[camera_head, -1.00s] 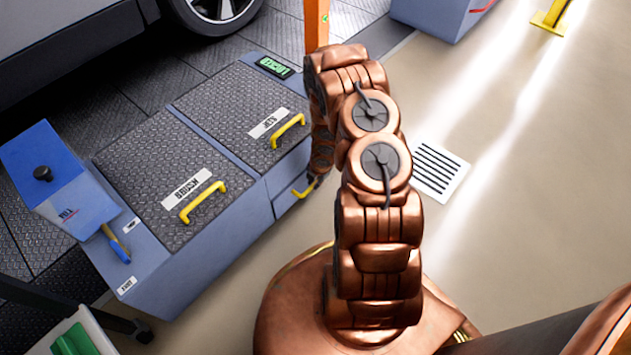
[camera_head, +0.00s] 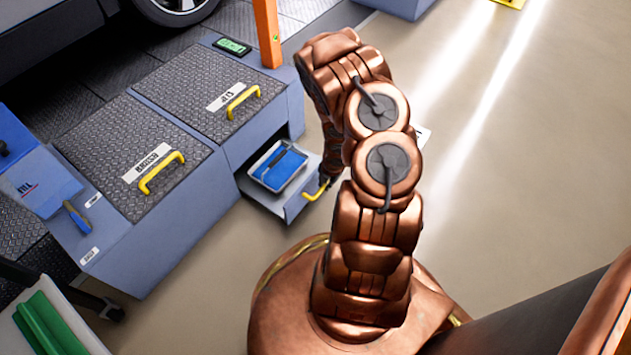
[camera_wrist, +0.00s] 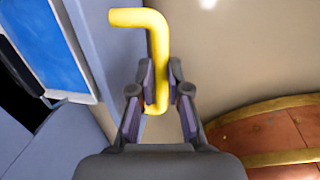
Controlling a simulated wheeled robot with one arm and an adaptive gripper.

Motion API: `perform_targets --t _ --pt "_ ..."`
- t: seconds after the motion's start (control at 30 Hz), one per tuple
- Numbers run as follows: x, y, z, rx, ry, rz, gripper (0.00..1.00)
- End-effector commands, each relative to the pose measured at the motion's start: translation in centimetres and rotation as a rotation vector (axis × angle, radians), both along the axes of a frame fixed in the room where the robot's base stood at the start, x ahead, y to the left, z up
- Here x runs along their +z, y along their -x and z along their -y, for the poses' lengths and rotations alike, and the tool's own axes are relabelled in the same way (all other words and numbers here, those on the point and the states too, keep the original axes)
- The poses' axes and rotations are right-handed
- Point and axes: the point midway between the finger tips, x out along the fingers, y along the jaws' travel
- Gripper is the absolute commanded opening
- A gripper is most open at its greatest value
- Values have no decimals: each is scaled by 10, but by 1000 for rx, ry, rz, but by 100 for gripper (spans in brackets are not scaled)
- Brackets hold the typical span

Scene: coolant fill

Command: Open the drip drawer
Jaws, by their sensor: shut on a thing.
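The drip drawer (camera_head: 298,208) stands pulled out from the front of the blue-grey cabinet, below the right-hand lid. A white tray with a blue inside (camera_head: 280,168) lies in it. The drawer's yellow handle (camera_head: 316,190) is on its front. My gripper (camera_head: 326,180) is at that handle, mostly hidden by my arm in the head view. In the wrist view my gripper (camera_wrist: 163,95) is shut on the yellow handle (camera_wrist: 157,45), with its fingers on either side of it. The blue tray (camera_wrist: 45,40) shows at the left there.
Two textured lids with yellow handles (camera_head: 243,100) (camera_head: 162,172) are closed on the cabinet top. An orange post (camera_head: 267,35) stands behind. The floor (camera_head: 500,190) to the right is clear.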

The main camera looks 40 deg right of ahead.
Motion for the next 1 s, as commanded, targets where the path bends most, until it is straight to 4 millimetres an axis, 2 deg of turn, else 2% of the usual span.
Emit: perform_targets --t 0.13,0.3,0.83,0.87,1.0 --pt "-4 25 6 -1 -3 -4 0" --pt "-3 40 11 -5 -5 -3 0" --pt "-1 46 13 -4 -4 -1 0" --pt "-1 46 12 -4 -4 -1 19" --pt "-1 45 12 -5 -3 -1 34"
